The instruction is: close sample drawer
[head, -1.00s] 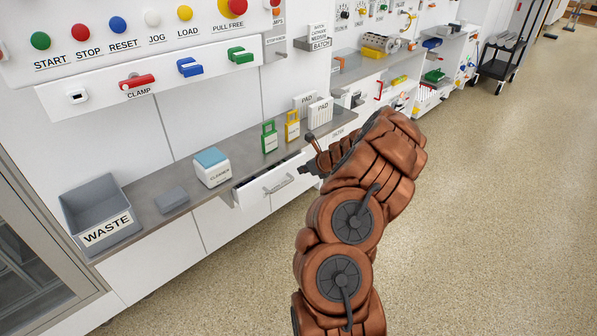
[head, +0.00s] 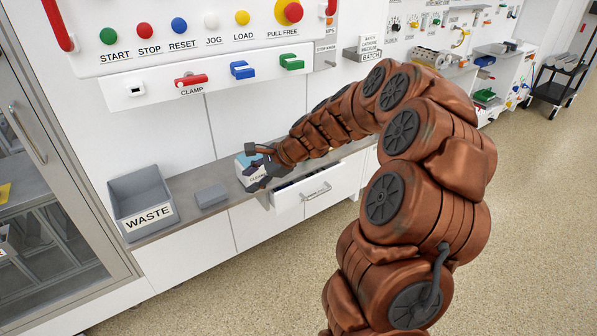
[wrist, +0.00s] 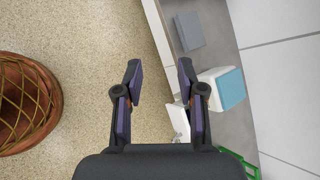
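A white drawer (head: 303,196) with a grey bar handle (head: 316,192) stands partly open under the counter in the head view; no label on it is readable. A white part of it (wrist: 180,122) also shows in the wrist view, partly hidden by a finger. My gripper (head: 258,168) is at the drawer's left end in the head view, in front of the cleaner box. In the wrist view my gripper (wrist: 159,75) is open, with nothing between its fingertips but the floor and cabinet edge behind. Whether it touches the drawer I cannot tell.
The white and blue cleaner box (wrist: 222,88) is close to the right finger in the wrist view. A grey block (head: 211,196) and a grey WASTE bin (head: 141,190) are on the counter to the left. The speckled floor (head: 230,290) in front is clear.

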